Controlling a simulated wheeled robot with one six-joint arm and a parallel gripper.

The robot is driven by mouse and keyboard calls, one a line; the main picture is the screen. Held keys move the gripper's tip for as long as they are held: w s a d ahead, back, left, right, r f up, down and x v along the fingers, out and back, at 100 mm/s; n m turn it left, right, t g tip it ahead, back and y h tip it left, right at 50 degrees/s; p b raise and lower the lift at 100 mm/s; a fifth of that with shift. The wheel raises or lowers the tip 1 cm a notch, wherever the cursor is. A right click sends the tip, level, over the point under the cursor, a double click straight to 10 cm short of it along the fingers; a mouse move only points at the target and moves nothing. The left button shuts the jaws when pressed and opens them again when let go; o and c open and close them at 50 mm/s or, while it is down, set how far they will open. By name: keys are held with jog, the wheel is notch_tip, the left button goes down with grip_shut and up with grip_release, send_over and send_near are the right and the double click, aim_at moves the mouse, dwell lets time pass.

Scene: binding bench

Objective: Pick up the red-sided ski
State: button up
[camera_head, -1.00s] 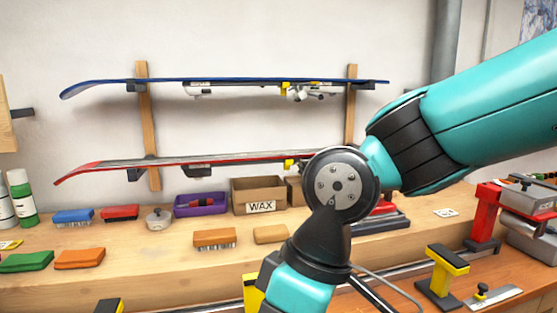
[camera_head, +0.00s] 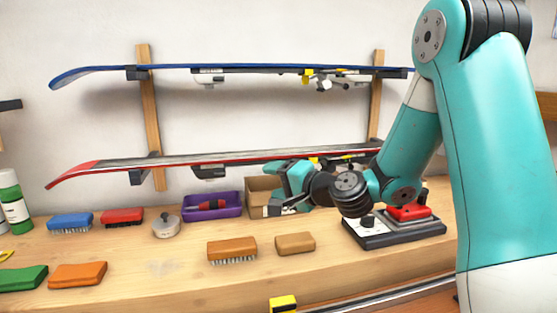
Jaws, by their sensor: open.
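The red-sided ski (camera_head: 140,167) lies level on the lower pegs of the wooden wall rack, its upturned red tip at the left. Its right part is partly hidden behind my arm. My gripper (camera_head: 270,209) is open and points left, below the ski's middle and in front of the cardboard box. It appears empty and apart from the ski. A blue-sided ski (camera_head: 170,70) lies on the upper pegs, with its bindings hanging underneath.
Below the ski, a purple tray (camera_head: 200,213), a cardboard box (camera_head: 258,190) and a round tin (camera_head: 166,227) stand on the bench. Several brushes (camera_head: 232,248) and blocks lie in front. A red-and-black device (camera_head: 395,232) stands at the right.

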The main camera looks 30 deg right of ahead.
aim_at(289, 158)
jog(key=w+d+m+t+h, duration=0.1)
jog(key=d+m+t+h, duration=0.1)
jog(key=d+m+h, duration=0.75)
jog(key=w+d+y+p, duration=0.1)
jog(key=w+p, duration=0.2)
jog(key=w+d+n+y+p, duration=0.1)
jog(key=w+p, duration=0.2)
jog(key=w, duration=0.1)
jog(key=w+d+n+y+p, duration=0.1)
jog(key=w+p, duration=0.3)
jog(key=shift+d+f, duration=0.15)
jog(key=shift+f, duration=0.05)
jog(key=shift+w+f, duration=0.15)
jog(key=shift+w, duration=0.4)
jog(key=w+p, duration=0.4)
jog(key=shift+w+d+f, duration=0.15)
jog(key=shift+w+d, duration=0.15)
jog(key=shift+d, duration=0.05)
jog(key=shift+w+f+p, duration=0.15)
jog(key=shift+w+p, duration=0.15)
jog(key=shift+c, duration=0.4)
jog(key=c, duration=1)
jog(key=shift+r, duration=0.2)
